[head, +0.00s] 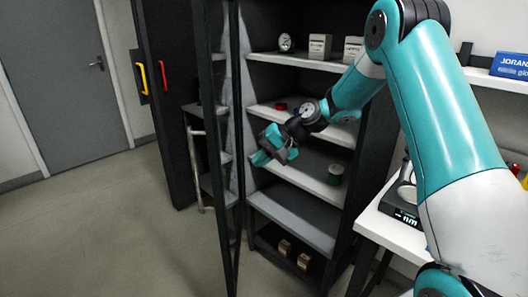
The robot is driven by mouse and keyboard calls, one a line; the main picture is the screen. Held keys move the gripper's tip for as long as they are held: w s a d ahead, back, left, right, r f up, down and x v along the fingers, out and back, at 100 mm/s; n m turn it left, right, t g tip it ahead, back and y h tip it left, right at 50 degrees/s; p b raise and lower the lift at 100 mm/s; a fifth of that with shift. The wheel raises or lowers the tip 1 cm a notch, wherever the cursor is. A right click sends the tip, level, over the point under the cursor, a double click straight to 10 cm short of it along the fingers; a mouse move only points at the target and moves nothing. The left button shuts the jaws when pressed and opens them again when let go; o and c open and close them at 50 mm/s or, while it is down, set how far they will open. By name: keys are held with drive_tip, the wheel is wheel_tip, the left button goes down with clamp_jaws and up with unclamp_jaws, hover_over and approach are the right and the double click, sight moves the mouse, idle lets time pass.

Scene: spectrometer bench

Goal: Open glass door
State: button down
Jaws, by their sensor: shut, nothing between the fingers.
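The glass door (234,130) is a tall pane in a thin black frame on the left side of a dark cabinet. It stands swung out at an angle, and the shelves to its right are uncovered. A pale bar handle (198,165) shows at the left of the door. My gripper (262,157), teal and black, is just right of the door's black frame, in front of the middle shelves. Its fingers are shut and empty. I cannot tell whether it touches the door.
The cabinet shelves (297,120) hold a small clock (286,42), white boxes (320,46), a red item and a dark green cylinder (335,174). A white bench (372,226) with an instrument stands at right. Floor is clear at left, before a grey room door (65,90).

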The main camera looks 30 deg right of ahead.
drive_tip(key=w+a+f+p, duration=0.1)
drive_tip(key=w+a+f, duration=0.2)
drive_tip(key=a, duration=0.4)
drive_tip(key=shift+w+f+p, duration=0.2)
drive_tip(key=shift+f+p, duration=0.05)
drive_tip(key=shift+p, duration=0.1)
